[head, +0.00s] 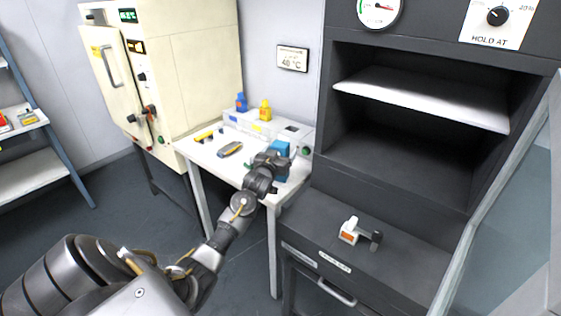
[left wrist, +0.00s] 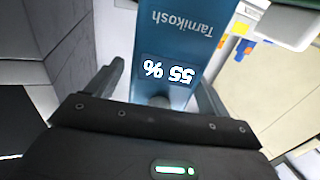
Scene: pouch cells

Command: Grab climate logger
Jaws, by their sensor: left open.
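The climate logger appears to be the blue device (head: 281,147) on the white table, partly hidden behind my left gripper (head: 277,161). In the left wrist view the blue device (left wrist: 180,45) fills the upper middle, with "Tarnikosh" and "55 %" upside down on its face. My left gripper (left wrist: 156,85) is open, with one finger on each side of the device's near end. The fingers look apart from it, though contact on the right side is hard to judge. My right gripper is not in view.
The white table (head: 205,153) also holds a yellow-and-grey tool (head: 230,149) and a rack with blue and yellow bottles (head: 265,110). A cream oven (head: 190,70) stands left.

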